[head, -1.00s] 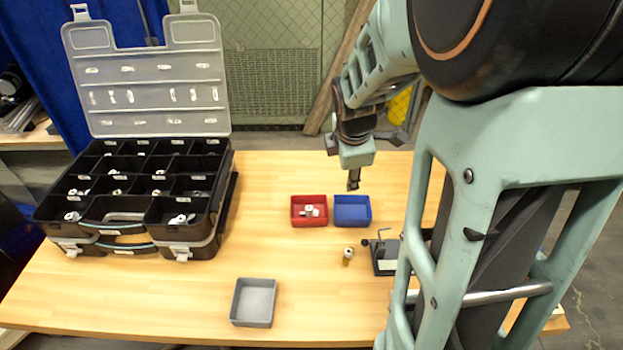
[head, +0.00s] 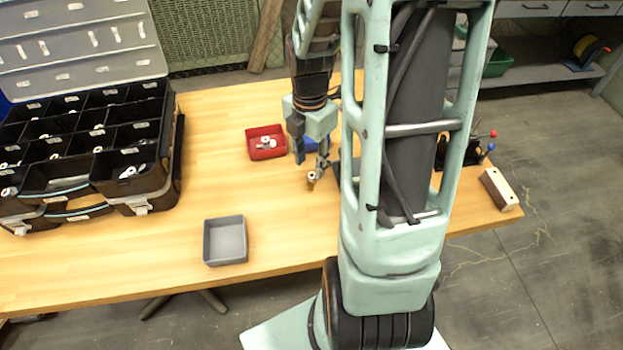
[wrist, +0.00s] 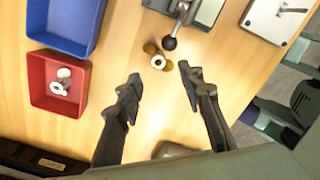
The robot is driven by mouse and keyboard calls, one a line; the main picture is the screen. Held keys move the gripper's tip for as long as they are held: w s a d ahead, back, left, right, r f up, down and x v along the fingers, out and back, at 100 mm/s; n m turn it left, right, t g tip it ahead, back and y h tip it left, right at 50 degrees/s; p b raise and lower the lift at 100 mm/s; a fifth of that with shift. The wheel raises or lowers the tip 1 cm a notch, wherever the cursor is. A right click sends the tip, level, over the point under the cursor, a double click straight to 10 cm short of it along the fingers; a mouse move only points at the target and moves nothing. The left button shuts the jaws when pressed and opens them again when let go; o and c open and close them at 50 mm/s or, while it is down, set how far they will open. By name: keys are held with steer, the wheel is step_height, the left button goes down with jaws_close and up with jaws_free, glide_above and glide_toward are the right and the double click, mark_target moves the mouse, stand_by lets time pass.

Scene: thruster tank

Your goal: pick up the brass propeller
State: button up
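The brass propeller (head: 311,181) is a small brass piece with a pale, ring-like end, on the wooden table in front of the blue bin. In the wrist view the propeller (wrist: 150,47) shows brass lobes around a white and grey hub. My gripper (head: 311,162) is just above it, pointing down. In the wrist view my gripper (wrist: 160,77) has its two dark fingers apart with nothing between the tips. The propeller lies slightly beyond the fingertips, roughly centred between them. I cannot tell the exact height gap.
A red bin (head: 266,153) with small pale parts and a blue bin (wrist: 85,42) stand close by. A black-knobbed lever fixture (wrist: 170,43) is right beside the propeller. A grey tray (head: 243,250) is nearer the front. A compartment case (head: 143,205) stands left.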

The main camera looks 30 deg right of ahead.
mark_target(312, 173)
steer(key=f, duration=0.5)
steer(key=shift+w+d+f+b, duration=0.15)
steer(key=shift+d+b, duration=0.15)
steer(key=shift+b, duration=0.1)
jaws_close()
